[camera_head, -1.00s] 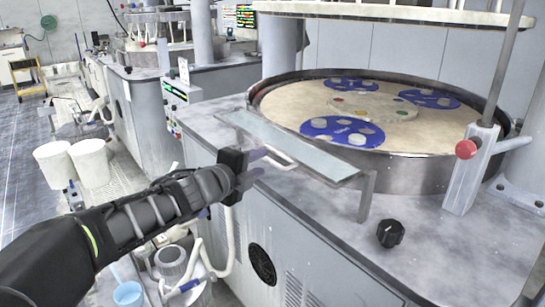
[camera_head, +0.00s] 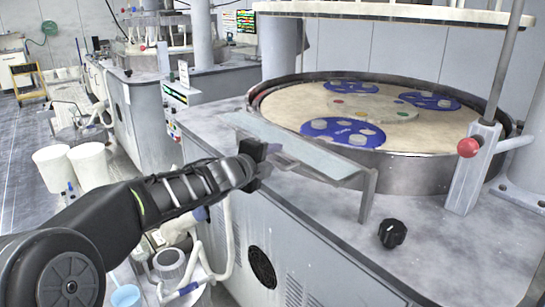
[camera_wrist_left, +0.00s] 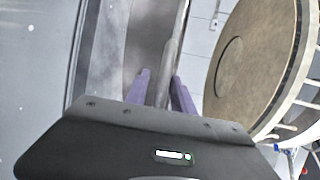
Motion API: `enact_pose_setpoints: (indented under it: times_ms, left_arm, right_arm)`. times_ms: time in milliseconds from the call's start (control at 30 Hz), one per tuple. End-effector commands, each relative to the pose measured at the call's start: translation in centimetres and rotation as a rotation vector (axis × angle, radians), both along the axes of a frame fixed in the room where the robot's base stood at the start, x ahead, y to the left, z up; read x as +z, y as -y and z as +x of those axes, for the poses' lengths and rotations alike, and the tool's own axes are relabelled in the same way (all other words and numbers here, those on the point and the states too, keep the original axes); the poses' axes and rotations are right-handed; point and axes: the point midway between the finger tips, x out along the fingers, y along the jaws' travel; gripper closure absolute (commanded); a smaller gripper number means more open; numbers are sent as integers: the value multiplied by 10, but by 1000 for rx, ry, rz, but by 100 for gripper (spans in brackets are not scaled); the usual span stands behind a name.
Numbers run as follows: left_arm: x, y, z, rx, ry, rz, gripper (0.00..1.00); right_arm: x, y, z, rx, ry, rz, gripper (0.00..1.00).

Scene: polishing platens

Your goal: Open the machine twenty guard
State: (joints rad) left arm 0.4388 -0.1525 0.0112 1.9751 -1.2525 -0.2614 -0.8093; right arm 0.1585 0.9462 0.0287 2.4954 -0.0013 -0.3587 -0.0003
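The guard (camera_head: 300,147) is a long translucent panel with a metal frame along the front rim of the near machine's round basin. It stands on the machine top, with an end post at its right. My left gripper (camera_head: 279,160) is at the guard's front, left of its middle, and hides most of the handle there. In the left wrist view, the purple fingers of my left gripper (camera_wrist_left: 162,86) stand apart on either side of a grey bar (camera_wrist_left: 171,55). The fingers look open around it, and contact is unclear. My right gripper is not in view.
The basin's platen (camera_head: 440,130) carries blue discs. A red-knobbed lever (camera_head: 468,147) and a black knob (camera_head: 392,233) are at the right on the machine top. White buckets (camera_head: 90,163) stand on the floor at left. An upper plate hangs over the basin.

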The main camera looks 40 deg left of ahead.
Motion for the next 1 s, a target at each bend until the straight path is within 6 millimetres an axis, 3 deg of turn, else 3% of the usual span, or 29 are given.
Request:
enact_pose_setpoints:
  times_ms: [333,1000]
  left_arm:
    - [-2,0,0,0,-4,0,100]
    - [-7,-1,-1,3,-14,0,100]
  right_arm:
    - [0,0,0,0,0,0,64]
    - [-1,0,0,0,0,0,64]
